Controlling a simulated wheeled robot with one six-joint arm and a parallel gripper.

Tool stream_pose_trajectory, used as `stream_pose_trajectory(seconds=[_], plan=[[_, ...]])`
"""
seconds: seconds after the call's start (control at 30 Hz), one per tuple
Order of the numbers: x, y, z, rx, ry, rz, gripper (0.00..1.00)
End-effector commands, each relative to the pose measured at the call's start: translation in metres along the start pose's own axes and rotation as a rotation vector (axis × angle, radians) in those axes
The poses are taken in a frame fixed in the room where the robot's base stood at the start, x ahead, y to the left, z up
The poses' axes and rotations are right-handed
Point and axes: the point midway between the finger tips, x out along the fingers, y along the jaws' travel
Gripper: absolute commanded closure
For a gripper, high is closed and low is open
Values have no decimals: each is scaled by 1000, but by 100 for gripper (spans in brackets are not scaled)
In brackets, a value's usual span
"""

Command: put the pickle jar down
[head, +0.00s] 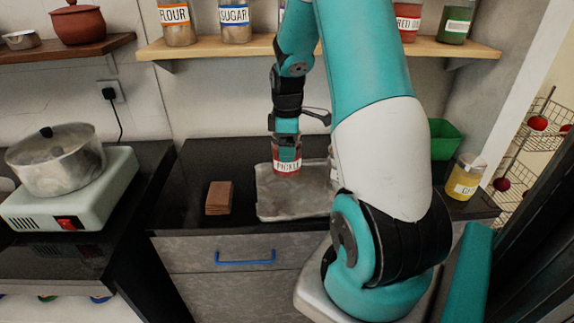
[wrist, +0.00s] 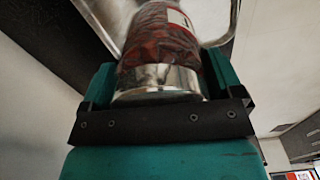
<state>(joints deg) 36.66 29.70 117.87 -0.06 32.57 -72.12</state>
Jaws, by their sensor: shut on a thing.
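The pickle jar (head: 287,169) is a small glass jar with red contents and a white label. It stands upright at the back of a grey metal tray (head: 275,208) on the dark counter; I cannot tell whether its base touches the tray. My gripper (head: 287,146) points down and is shut around the jar's top. In the wrist view the jar's silver lid (wrist: 158,82) sits between the teal fingers, with the tray's rim (wrist: 232,22) beyond it. My arm hides the tray's right part.
Another jar (head: 332,166) shows partly behind my arm. A brown stack (head: 219,198) lies left of the tray. A green bin (head: 443,140) and a yellow jar (head: 466,177) stand at the right. A shelf (head: 200,47) with jars hangs above. The counter left of the stack is clear.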

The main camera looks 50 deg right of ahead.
Motion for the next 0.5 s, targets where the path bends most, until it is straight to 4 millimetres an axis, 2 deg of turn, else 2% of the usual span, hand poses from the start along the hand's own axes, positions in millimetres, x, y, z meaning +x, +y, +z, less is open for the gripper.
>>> stream_pose_trajectory(seconds=[0.1,0.33,0.5], plan=[[18,0,-1,-1,0,0,60],[33,-1,-2,-3,0,0,60],[57,-1,-2,-4,-1,-2,60]])
